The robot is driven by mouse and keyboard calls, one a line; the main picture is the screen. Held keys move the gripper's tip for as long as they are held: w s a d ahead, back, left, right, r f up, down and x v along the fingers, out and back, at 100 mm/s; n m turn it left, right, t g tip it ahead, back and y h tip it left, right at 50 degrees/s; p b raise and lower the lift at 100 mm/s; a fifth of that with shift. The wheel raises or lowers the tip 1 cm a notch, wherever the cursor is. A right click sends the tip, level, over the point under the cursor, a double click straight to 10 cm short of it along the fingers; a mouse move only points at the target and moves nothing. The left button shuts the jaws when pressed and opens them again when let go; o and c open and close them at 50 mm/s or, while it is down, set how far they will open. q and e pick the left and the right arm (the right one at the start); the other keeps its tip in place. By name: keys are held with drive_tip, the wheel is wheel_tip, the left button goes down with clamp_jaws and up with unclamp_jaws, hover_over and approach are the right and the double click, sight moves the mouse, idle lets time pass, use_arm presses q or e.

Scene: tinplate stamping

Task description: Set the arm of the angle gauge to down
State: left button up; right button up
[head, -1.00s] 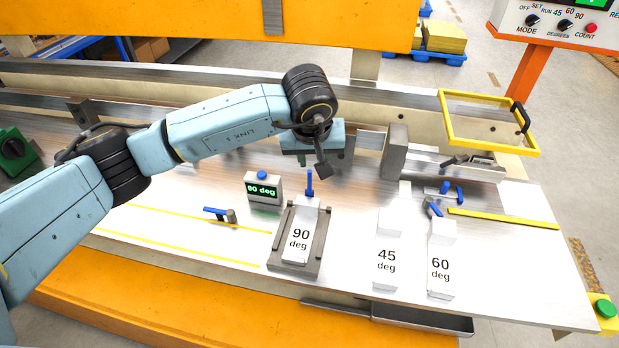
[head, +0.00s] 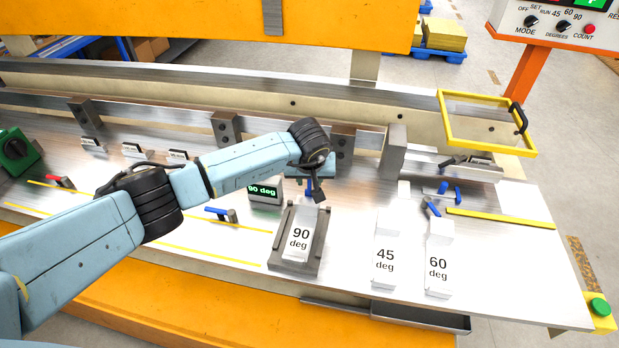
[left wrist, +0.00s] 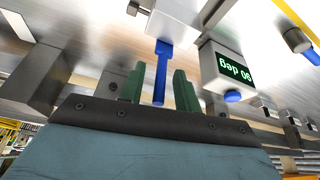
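The angle gauge has a small grey box with a green "90 deg" display (head: 264,191), which also shows inverted in the left wrist view (left wrist: 234,66). A blue arm (head: 308,189) stands upright at the back end of the 90 deg block (head: 301,236). In the left wrist view the blue arm (left wrist: 161,72) lies between the two green fingers of my left gripper (left wrist: 159,86). The fingers are apart, with a gap visible on each side of it. In the head view my wrist hides most of the fingers. My right gripper is in neither view.
The 90 deg block sits in a dark grey holder (head: 282,263). Blocks marked 45 (head: 385,262) and 60 (head: 438,266) stand to the right. A blue-handled clamp (head: 217,212) lies left of the holder. A yellow-framed guard (head: 538,153) is at back right.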

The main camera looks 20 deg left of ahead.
use_arm(q)
drive_tip(key=shift+f, duration=0.1)
drive_tip(key=shift+c, duration=0.2)
clamp_jaws()
drive_tip(key=w+g+b, duration=0.1)
drive_tip(key=b, duration=0.4)
drive_tip(key=w+f+g+b, duration=0.1)
drive_tip(key=b, duration=0.3)
drive_tip(key=w+g+b, duration=0.1)
drive_tip(key=g+b, duration=0.1)
drive_tip(key=b, duration=0.3)
drive_tip(key=shift+w+a+f+b, duration=0.15)
drive_tip(key=shift+w+f+b, duration=0.05)
drive_tip(key=shift+f+b, duration=0.15)
drive_tip(key=shift+r+b, duration=0.1)
drive_tip(key=shift+b, duration=0.3)
drive_tip(key=shift+w+r, duration=0.1)
